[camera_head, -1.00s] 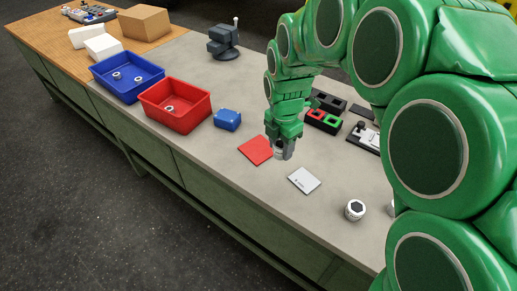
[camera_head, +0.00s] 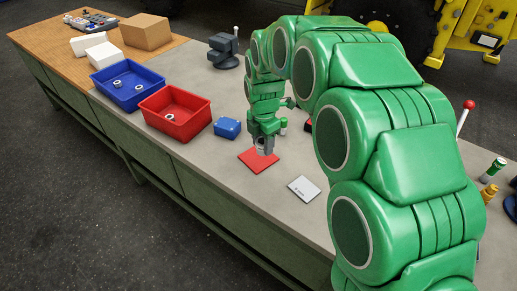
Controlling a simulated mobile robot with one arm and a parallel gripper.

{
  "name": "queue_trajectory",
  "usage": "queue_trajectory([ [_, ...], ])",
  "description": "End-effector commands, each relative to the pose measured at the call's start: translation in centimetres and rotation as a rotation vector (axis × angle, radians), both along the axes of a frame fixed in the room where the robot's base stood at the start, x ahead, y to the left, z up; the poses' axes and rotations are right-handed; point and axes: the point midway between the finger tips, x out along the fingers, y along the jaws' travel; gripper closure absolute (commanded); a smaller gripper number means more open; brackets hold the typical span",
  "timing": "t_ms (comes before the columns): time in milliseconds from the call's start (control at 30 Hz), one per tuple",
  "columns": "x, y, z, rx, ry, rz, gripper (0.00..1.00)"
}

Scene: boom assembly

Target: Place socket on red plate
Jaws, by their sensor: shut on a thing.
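The red plate (camera_head: 257,162) lies flat on the grey bench, in the middle of the view. My gripper (camera_head: 264,148) points down over the plate's upper right part. It is shut on a small grey socket (camera_head: 262,150), which is mostly hidden between the fingers. The socket is at or just above the plate; I cannot tell whether it touches.
A white card (camera_head: 304,189) lies right of the plate. A blue box (camera_head: 227,128), a red bin (camera_head: 178,120) and a blue bin (camera_head: 127,88) stand to the left, with small round parts in the bins. A dark vise (camera_head: 223,50) stands behind. My arm hides the bench's right part.

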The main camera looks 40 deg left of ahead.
Motion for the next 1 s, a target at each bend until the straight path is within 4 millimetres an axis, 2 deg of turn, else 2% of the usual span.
queue_trajectory([
  [167,1.3,1.5,-0.8,0.002,-0.001,0.000,0.94],
  [600,3.6,4.0,-5.2,0.001,0.000,0.000,0.94],
  [1000,4.4,4.8,-6.5,0.001,0.000,0.000,0.94],
])
